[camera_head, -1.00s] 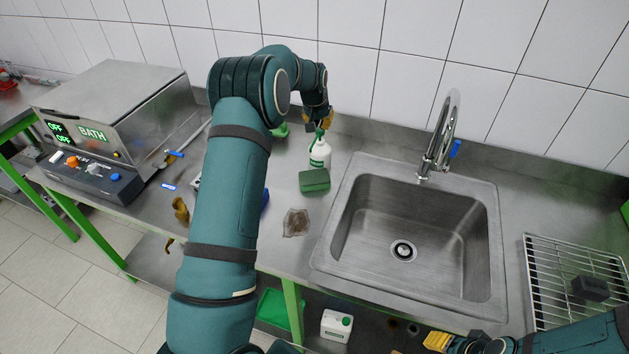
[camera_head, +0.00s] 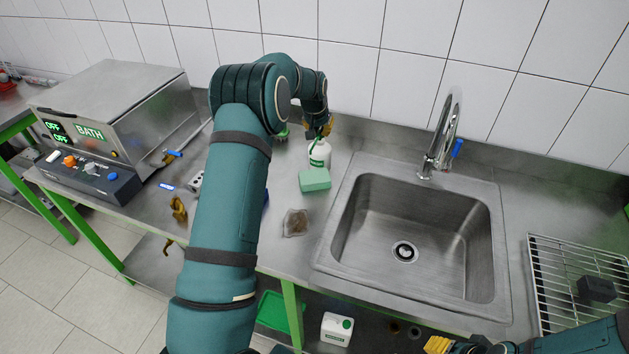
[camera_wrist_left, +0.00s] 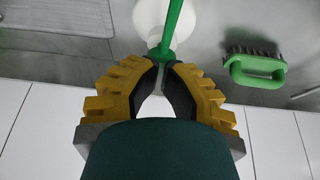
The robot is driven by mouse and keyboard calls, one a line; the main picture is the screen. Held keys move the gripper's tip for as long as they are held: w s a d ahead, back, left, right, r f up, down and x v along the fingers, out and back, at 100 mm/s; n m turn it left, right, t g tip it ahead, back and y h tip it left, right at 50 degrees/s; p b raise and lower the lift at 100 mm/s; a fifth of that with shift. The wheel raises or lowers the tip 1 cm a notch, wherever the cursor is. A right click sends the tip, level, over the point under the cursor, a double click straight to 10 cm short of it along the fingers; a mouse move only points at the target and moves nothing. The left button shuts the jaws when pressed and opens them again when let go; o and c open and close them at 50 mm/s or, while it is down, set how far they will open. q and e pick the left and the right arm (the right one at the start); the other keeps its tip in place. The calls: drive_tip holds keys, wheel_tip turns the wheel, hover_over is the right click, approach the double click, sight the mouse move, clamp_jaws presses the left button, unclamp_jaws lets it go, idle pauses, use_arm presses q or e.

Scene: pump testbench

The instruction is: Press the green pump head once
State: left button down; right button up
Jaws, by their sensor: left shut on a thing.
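The white soap bottle (camera_head: 319,154) stands upright left of the sink, behind a light green sponge (camera_head: 314,179). Its green pump head (camera_head: 317,136) is partly hidden by my left gripper (camera_head: 320,129), which sits at the bottle's top. In the left wrist view, the green pump head (camera_wrist_left: 167,45) runs to the fingertips of my left gripper (camera_wrist_left: 163,65), with the white bottle (camera_wrist_left: 150,18) beyond. The yellow fingers are closed together at the pump head. My right gripper (camera_head: 438,345) is at the bottom edge, cut off, its jaw opening unclear.
The sink (camera_head: 405,250) and faucet (camera_head: 437,140) are to the right. A drying rack (camera_head: 572,262) is at far right. A green brush (camera_wrist_left: 255,68) lies near the bottle. The bath unit (camera_head: 115,125) stands at left.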

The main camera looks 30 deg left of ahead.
use_arm(q)
drive_tip(key=shift+s+f, duration=0.1)
drive_tip(key=shift+f, duration=0.05)
drive_tip(key=shift+r+p, duration=1.3)
drive_tip(key=shift+r, duration=0.9)
drive_tip(key=shift+r, duration=0.1)
wheel_tip(320, 180, up, 6)
drive_tip(key=p, duration=0.3)
drive_tip(key=shift+p, duration=0.3)
drive_tip(key=shift+f, duration=0.2)
